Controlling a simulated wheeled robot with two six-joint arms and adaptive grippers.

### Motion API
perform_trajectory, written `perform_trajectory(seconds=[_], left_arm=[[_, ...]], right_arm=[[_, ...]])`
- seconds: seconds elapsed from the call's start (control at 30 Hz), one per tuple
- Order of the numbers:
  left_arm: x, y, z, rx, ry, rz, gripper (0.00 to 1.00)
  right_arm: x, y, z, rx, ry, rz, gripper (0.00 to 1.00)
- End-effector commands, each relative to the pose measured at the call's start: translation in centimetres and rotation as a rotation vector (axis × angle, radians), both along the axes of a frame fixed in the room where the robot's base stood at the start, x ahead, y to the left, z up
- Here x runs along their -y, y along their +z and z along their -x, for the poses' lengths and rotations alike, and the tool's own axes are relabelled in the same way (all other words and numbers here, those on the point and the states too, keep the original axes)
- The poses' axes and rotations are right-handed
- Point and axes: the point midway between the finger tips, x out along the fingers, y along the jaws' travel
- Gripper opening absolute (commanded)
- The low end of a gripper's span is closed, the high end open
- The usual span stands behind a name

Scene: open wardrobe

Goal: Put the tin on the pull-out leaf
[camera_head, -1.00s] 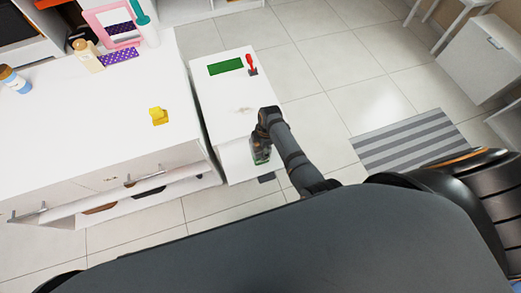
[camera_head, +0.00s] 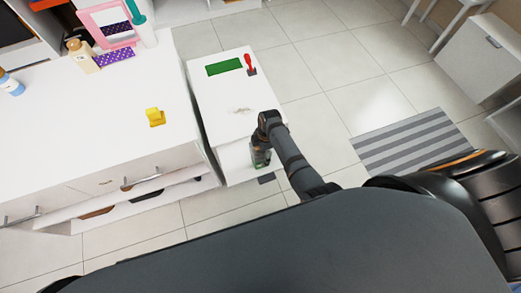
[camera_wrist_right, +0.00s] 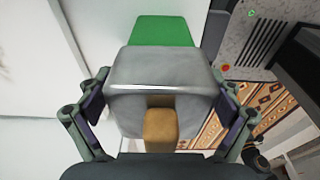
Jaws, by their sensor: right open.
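In the head view my right gripper (camera_head: 260,157) is low at the front edge of the small white cabinet (camera_head: 215,95). In the right wrist view a grey, rounded, metallic box (camera_wrist_right: 160,72) fills the space between the fingers of this gripper (camera_wrist_right: 160,115). It looks like the tin, but I cannot be sure. The fingers are spread on either side of it; I cannot tell whether they touch it. A tan block-like piece (camera_wrist_right: 160,130) shows in front of its lower middle. I cannot make out the pull-out leaf for certain. My left gripper is not in view.
A green rectangle (camera_head: 224,67) and a red-handled object (camera_head: 249,64) are on the cabinet top. The wide white dresser (camera_head: 80,120) on the left carries a yellow object (camera_head: 155,117), bottles and a pink-framed mirror (camera_head: 107,24). Tiled floor and a striped mat (camera_head: 410,140) lie right.

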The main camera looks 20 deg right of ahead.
Motion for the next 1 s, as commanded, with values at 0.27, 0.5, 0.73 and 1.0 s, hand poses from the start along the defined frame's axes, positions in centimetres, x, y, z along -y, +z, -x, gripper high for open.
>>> perform_trajectory(seconds=[0.27,0.5,0.73,1.0], left_arm=[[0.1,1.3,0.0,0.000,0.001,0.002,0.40],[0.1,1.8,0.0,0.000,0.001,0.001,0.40],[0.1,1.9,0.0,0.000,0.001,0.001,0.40],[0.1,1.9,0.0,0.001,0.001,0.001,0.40]], right_arm=[[0.7,5.1,-0.2,0.006,-0.001,0.000,0.92],[1.5,10.2,-0.1,0.003,0.000,0.000,0.92],[1.8,12.1,-0.1,0.000,0.000,0.000,0.92],[1.8,12.1,-0.1,0.000,0.000,0.000,0.92]])
